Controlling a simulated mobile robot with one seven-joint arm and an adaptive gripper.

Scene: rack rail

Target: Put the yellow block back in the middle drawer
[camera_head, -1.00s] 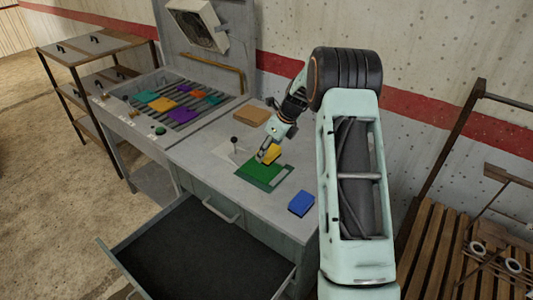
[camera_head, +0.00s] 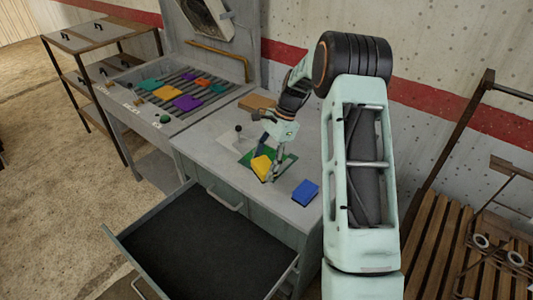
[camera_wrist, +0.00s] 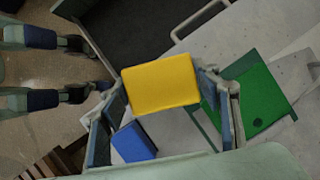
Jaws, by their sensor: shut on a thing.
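The yellow block (camera_head: 261,165) is held between the fingers of my gripper (camera_head: 270,160), above the front part of the table near the green mat (camera_head: 284,165). In the wrist view the yellow block (camera_wrist: 161,84) fills the space between the two fingers (camera_wrist: 163,100). An open drawer (camera_head: 190,242) with a dark, empty-looking floor sticks out below the table top, to the lower left of the block. In the wrist view part of its dark inside (camera_wrist: 130,32) shows at the top.
A blue block (camera_head: 305,191) lies on the table right of my gripper. A brown block (camera_head: 257,103) and a small black-knobbed lever (camera_head: 239,130) are behind. A slatted rack (camera_head: 185,88) holding several coloured pieces is at the left. A wooden pallet (camera_head: 440,245) stands at the right.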

